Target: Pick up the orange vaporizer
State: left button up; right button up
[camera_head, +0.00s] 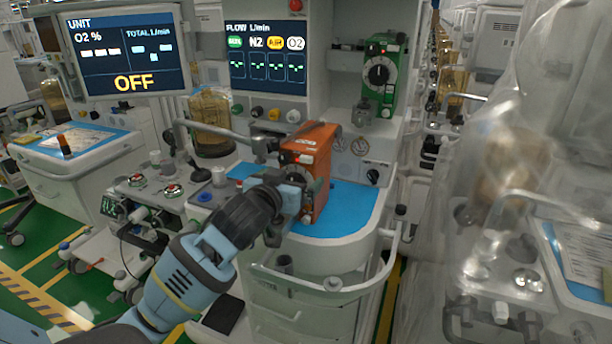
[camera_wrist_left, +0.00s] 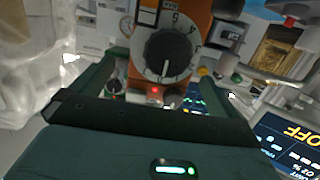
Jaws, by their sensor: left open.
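The orange vaporizer (camera_head: 319,150) stands upright on the blue worktop of the anaesthesia cart in the head view. My left gripper (camera_head: 294,193) is at its front left side and hides part of its lower front. In the left wrist view the vaporizer (camera_wrist_left: 205,17) shows its black dial with white marks facing me. The left gripper (camera_wrist_left: 162,72) is open there, with a finger on each side of the dial. I cannot tell whether the fingers touch the body. My right gripper is not in view.
A green vaporizer (camera_head: 383,72) is mounted on the cart's back panel. A grey rail (camera_head: 340,285) curves around the worktop (camera_head: 345,215). A jointed metal arm (camera_head: 215,133) and a flow screen (camera_head: 267,60) are close behind. A plastic-covered cart (camera_head: 520,190) stands at right.

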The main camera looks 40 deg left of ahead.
aim_at(295, 172)
pick_arm(q)
jog(key=shift+x, duration=2.55)
jog(key=shift+a, duration=0.2)
jog(key=shift+s, duration=0.1)
jog(key=shift+c, duration=0.3)
jog(key=c, duration=1.7)
jog(key=shift+r, duration=0.2)
jog(key=shift+c, duration=0.3)
